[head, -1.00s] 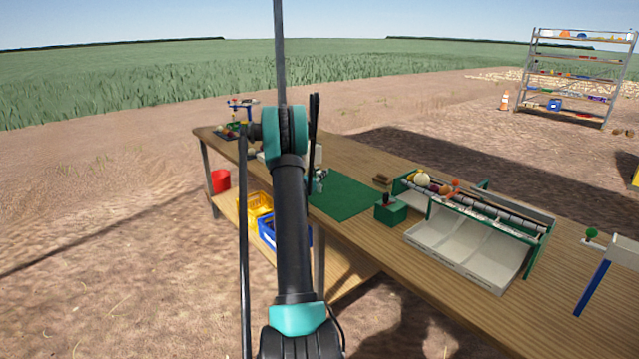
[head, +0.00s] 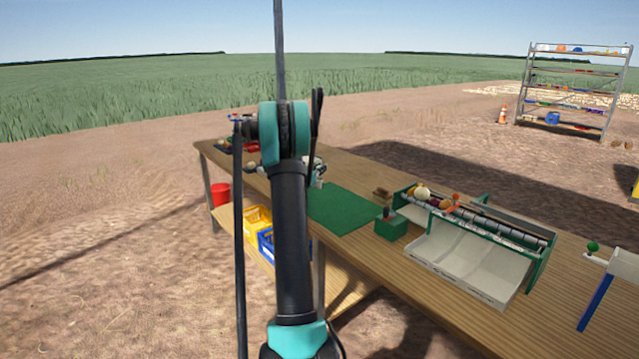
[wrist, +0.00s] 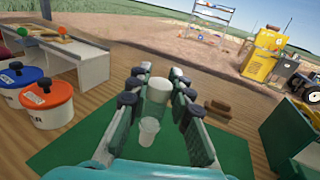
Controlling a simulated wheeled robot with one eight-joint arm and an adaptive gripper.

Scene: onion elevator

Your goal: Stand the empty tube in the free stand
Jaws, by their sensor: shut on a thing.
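In the wrist view my gripper (wrist: 160,105) has its two dark green, black-padded fingers on either side of a pale, whitish cylinder, which I take to be the tube (wrist: 158,90). The fingers are shut on it above the green mat (wrist: 225,150). A small white cup-like piece (wrist: 149,130) shows just below it between the fingers; I cannot tell whether it is part of the tube or a separate thing. In the head view my arm hides most of the gripper and whatever it holds. I cannot make out the free stand for certain.
The wooden bench (head: 352,165) carries a green box (head: 391,227) and a green-framed roller unit with a pale tray (head: 455,262). In the wrist view, orange (wrist: 47,103) and blue-lidded (wrist: 18,78) tubs stand left of the mat, and a brown block (wrist: 218,108) lies right of it.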

